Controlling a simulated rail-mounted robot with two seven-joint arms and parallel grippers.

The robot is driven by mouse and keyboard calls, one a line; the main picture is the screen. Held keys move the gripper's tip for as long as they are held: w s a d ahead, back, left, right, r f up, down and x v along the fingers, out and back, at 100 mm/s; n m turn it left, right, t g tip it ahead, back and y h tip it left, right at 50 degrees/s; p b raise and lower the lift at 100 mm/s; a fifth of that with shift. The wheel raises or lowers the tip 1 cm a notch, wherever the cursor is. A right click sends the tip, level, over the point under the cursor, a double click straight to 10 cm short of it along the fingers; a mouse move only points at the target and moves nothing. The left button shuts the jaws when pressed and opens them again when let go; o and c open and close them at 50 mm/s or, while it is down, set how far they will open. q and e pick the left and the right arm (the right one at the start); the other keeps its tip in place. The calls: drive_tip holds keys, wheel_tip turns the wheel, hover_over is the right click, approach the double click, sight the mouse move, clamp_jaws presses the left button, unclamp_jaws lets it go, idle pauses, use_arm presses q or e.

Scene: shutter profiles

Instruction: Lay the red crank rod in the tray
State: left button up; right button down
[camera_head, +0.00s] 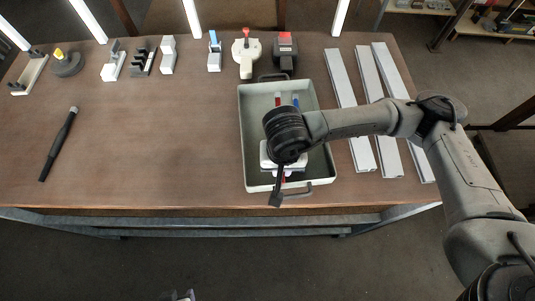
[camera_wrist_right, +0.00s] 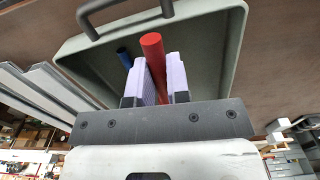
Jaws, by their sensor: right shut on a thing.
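The red crank rod (camera_wrist_right: 153,50) is between the two pale purple finger pads of my right gripper (camera_wrist_right: 160,78), which is shut on it. In the head view the rod's red end (camera_head: 278,99) shows beyond my wrist, over the grey tray (camera_head: 252,172). The right gripper (camera_head: 284,165) is over the tray, mostly hidden under my wrist. I cannot tell whether the rod touches the tray floor. A blue rod (camera_wrist_right: 124,56) is in the tray beside the red one. A small part of what looks like my left gripper (camera_head: 178,296) shows at the bottom edge.
Three pale profiles (camera_head: 347,110) lie right of the tray, under my right arm. Several small fixtures (camera_head: 140,60) stand along the back edge. A black tool (camera_head: 58,145) lies at the left. The table (camera_head: 160,140) between it and the tray is clear.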

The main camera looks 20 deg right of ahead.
drive_tip(key=w+f, duration=0.1)
drive_tip(key=w, duration=0.1)
drive_tip(key=w+a+f, duration=0.1)
drive_tip(key=w, duration=0.1)
drive_tip(key=w+f, duration=0.1)
drive_tip(key=shift+w+a+f+p, duration=0.25)
drive_tip(key=shift+w+f+p, duration=0.05)
drive_tip(key=shift+w+p, duration=0.1)
drive_tip(key=shift+f+p, duration=0.45)
drive_tip(key=shift+f, duration=1.55)
use_arm(q)
drive_tip(key=shift+r, duration=0.95)
use_arm(e)
drive_tip(key=shift+f, duration=0.15)
